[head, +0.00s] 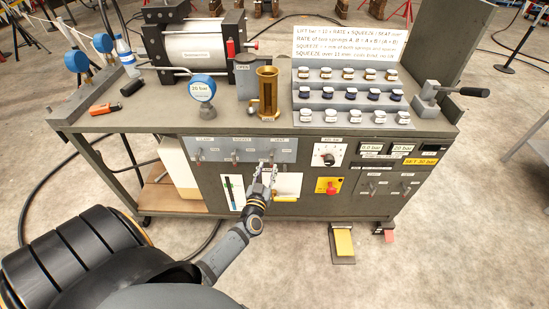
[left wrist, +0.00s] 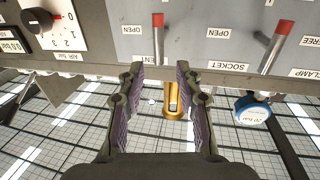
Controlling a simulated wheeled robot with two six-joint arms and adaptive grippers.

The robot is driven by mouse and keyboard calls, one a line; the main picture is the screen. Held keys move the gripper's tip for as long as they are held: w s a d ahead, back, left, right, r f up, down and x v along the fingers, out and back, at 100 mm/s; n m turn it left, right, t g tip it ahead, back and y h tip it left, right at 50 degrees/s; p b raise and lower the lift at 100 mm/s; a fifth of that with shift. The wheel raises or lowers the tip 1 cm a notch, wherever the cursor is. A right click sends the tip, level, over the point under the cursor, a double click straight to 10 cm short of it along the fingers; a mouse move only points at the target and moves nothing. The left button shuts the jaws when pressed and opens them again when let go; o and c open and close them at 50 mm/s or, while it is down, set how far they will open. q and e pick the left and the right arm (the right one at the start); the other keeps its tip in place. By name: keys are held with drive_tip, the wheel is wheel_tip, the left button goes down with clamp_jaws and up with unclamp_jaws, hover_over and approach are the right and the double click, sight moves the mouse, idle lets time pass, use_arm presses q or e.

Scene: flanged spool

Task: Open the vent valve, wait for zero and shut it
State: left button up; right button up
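The vent valve lever (left wrist: 158,40) is a metal rod with a red tip. It is the right-hand lever of three on the grey valve panel (head: 226,150). My left gripper (head: 267,168) is in front of it. In the left wrist view my left gripper (left wrist: 160,72) is open, its two fingers apart. The rod lines up with the gap between them; I cannot tell whether either finger touches it. The fingers partly hide the vent's label. The round blue gauge (head: 202,88) on the bench is marked 20 bar. My right gripper is not in view.
The socket lever (left wrist: 275,45) stands beside the vent lever. An air dial (head: 327,155) and a red button (head: 328,186) are right of the panel. A brass cylinder (head: 267,92) stands on the bench above. Small displays (head: 370,147) sit farther right. Floor in front is mostly clear.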

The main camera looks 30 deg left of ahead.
sight(271, 158)
use_arm(q)
drive_tip(key=b+x, duration=0.1)
drive_tip(key=x, duration=0.5)
drive_tip(key=shift+w+f, duration=0.15)
drive_tip(key=shift+w, duration=0.1)
drive_tip(key=shift+w+a, duration=0.15)
drive_tip(key=shift+w, duration=0.2)
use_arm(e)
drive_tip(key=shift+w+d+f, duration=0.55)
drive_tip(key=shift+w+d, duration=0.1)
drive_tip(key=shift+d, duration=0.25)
use_arm(q)
clamp_jaws()
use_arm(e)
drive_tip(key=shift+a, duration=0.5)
